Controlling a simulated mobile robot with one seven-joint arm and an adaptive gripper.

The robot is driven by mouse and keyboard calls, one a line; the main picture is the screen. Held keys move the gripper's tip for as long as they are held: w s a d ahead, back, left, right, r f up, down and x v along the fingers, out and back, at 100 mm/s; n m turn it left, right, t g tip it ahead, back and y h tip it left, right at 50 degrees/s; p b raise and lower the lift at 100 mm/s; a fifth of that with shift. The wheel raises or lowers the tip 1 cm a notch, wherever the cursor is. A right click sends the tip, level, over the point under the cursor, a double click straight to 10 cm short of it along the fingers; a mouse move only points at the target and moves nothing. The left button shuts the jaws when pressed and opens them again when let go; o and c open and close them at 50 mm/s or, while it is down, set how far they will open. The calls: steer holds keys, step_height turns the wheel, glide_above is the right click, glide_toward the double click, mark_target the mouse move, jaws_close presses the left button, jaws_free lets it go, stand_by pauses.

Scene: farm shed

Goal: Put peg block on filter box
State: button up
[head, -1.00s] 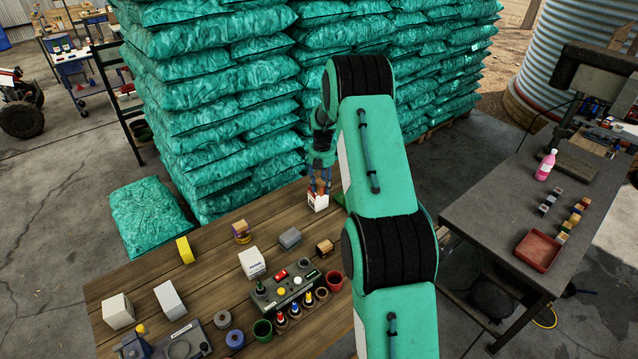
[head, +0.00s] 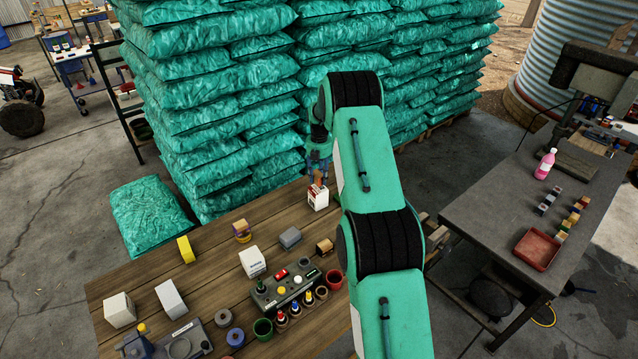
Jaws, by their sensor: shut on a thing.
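My gripper (head: 317,177) is over the far side of the wooden table, pointing down. It is shut on a small brown-orange block, which I take to be the peg block (head: 318,182); it is partly hidden by the fingers. Directly below is a small white box with red print, likely the filter box (head: 318,201), upright on the table. The block is at or just above the box's top; I cannot tell whether they touch.
On the wooden table (head: 215,280), a grey block (head: 290,238), a wooden block (head: 324,247) and a white box (head: 253,262) stand nearer. A control panel (head: 285,288) and cups are in front. Stacked green sacks (head: 220,110) rise behind the table.

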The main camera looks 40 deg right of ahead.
mark_target(319, 182)
steer(key=shift+f+p, duration=0.3)
steer(key=shift+f, duration=1.55)
steer(key=o, duration=1.2)
step_height(319, 182, up, 12)
steer(key=shift+r+b, duration=0.15)
steer(key=shift+b, duration=0.5)
